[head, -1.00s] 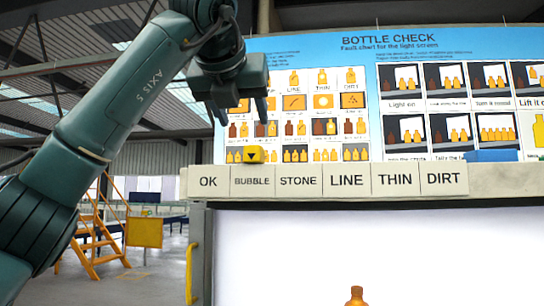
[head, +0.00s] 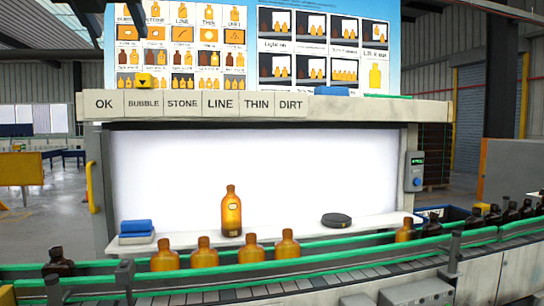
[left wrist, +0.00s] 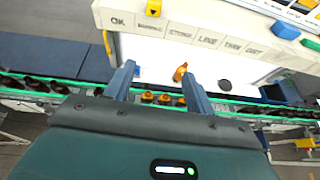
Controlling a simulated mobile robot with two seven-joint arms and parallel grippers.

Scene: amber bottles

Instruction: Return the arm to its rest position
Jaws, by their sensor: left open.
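My left gripper (left wrist: 159,70) shows in the left wrist view, its two fingers apart with nothing held between them. It is high above the bottle line, looking down on it. A yellow marker with a black triangle (head: 145,82) sits on the ledge above the BUBBLE label (head: 143,104). My right gripper is in neither view.
Several amber bottles (head: 205,254) stand on the conveyor between green rails (head: 330,256). A blue block (head: 137,226) and a dark round disc (head: 336,220) lie on the shelf. The labelled ledge (head: 350,108) overhangs the screen. Darker bottles (head: 510,212) stand at right.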

